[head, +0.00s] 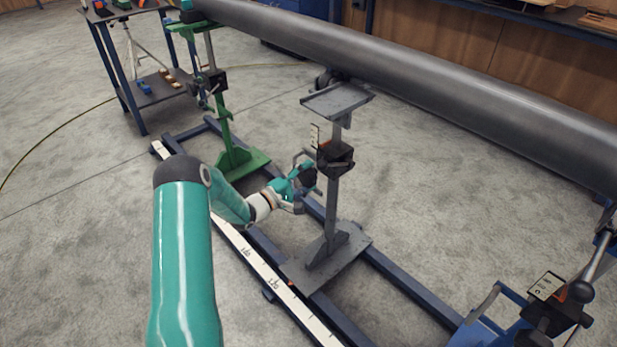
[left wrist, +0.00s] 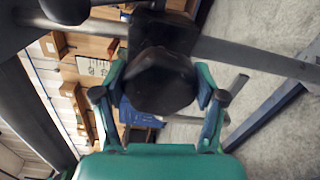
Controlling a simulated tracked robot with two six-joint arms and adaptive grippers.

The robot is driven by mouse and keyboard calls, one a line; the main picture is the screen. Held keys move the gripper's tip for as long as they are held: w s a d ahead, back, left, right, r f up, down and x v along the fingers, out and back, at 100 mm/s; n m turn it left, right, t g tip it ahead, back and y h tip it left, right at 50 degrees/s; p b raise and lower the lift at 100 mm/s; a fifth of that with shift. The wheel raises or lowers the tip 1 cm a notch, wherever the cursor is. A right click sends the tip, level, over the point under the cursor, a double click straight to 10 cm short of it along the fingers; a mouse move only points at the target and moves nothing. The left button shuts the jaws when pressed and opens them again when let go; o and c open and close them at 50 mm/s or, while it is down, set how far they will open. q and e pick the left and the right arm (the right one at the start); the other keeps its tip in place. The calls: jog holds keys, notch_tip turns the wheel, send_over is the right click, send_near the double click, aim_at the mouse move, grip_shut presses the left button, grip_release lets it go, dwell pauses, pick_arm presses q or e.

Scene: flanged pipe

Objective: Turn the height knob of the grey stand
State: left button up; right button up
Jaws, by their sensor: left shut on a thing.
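The grey stand (head: 333,205) stands upright on the rails in the middle of the head view, with a flat plate on top and a dark collar on its post. My left gripper (head: 308,180) is at the left side of the post, just below the collar. In the left wrist view, the dark height knob (left wrist: 160,82) sits between the two fingers of my left gripper (left wrist: 160,98), which are shut on it. In the head view the knob is partly hidden by the gripper. My right gripper is not in view.
A long grey pipe (head: 430,75) runs across the top above the stand. A green stand (head: 225,125) stands to the left and a blue stand (head: 520,320) at the lower right. Dark blue rails (head: 400,285) lie on the floor. A side table (head: 150,90) is at the upper left.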

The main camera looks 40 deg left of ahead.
pick_arm(q)
jog(key=shift+a+f, duration=0.1)
jog(key=shift+a, duration=0.15)
jog(key=o, duration=1)
jog(key=shift+o, duration=0.7)
jog(key=shift+d, duration=0.1)
jog(key=shift+s, duration=0.1)
jog(key=s+a, duration=0.1)
jog(key=s, duration=1)
jog(key=shift+s, duration=0.4)
